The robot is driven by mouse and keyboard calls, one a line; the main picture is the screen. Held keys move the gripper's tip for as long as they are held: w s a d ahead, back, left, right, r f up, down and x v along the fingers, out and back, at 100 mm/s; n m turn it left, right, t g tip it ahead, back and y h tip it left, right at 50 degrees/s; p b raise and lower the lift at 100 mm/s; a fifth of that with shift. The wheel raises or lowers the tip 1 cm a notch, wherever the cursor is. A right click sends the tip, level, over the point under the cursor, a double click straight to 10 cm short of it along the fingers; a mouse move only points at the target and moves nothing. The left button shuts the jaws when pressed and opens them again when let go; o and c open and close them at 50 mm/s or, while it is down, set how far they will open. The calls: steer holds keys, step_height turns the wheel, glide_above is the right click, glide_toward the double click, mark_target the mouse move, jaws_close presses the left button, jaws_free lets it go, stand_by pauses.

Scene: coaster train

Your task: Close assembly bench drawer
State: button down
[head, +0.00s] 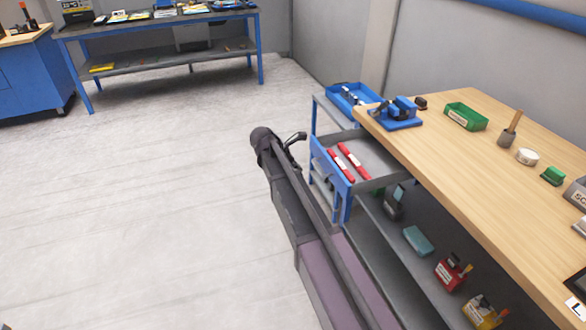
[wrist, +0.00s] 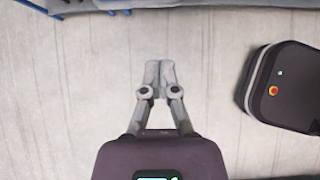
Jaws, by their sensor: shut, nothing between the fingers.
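The assembly bench drawer (head: 378,157) is pulled out from under the left end of the wooden bench top (head: 480,175). It has a blue front and grey inside, with red-and-white items (head: 347,162) lying in it. My gripper (head: 299,137) is in front of the drawer's blue front, beside its upper left part; whether it touches cannot be told. In the wrist view my gripper (wrist: 160,75) is shut and empty, above the bare floor. A blue and grey edge shows at the top left of that view, too cropped to name surely.
A blue tray (head: 352,97), a blue vise-like fixture (head: 398,115) and a green bin (head: 466,117) stand near the bench's far end. The lower shelf (head: 405,250) holds several items. Another bench (head: 160,62) stands at the back. The floor (head: 130,190) on the left is clear.

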steer(key=w+d+f+b, duration=0.1)
steer(key=d+f+b, duration=0.2)
steer(key=d, duration=0.3)
steer(key=shift+w+f, duration=0.25)
steer(key=shift+w, duration=0.15)
steer(key=shift+w, duration=0.1)
stand_by(0.3)
